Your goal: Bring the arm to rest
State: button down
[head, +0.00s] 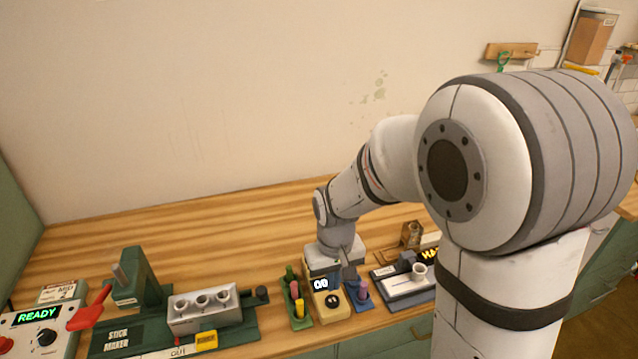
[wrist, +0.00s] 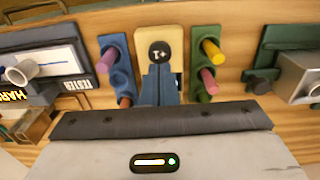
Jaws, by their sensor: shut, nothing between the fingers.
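My arm reaches from the right of the head view down over the wooden table. My gripper (head: 337,280) is low over a cream counter box (head: 331,308) with a display and a dark round button. In the wrist view my gripper's fingers (wrist: 160,82) are together with nothing between them. They lie over the cream box, whose black "+1" button (wrist: 161,52) shows just past the tips. I cannot tell whether the tips touch the box.
A green rack (head: 296,303) and a blue rack (head: 361,294) with coloured sticks flank the box closely. A tester with a white cup (head: 418,272) stands right, a green stick mill (head: 137,275) left. The table (head: 200,229) is clear behind.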

jog(key=s+d+r+m+t, duration=0.3)
jog(key=s+d+r, duration=0.8)
jog(key=s+r, duration=0.1)
jog(key=shift+r, duration=0.25)
jog(key=shift+s, duration=0.1)
dwell(0.4)
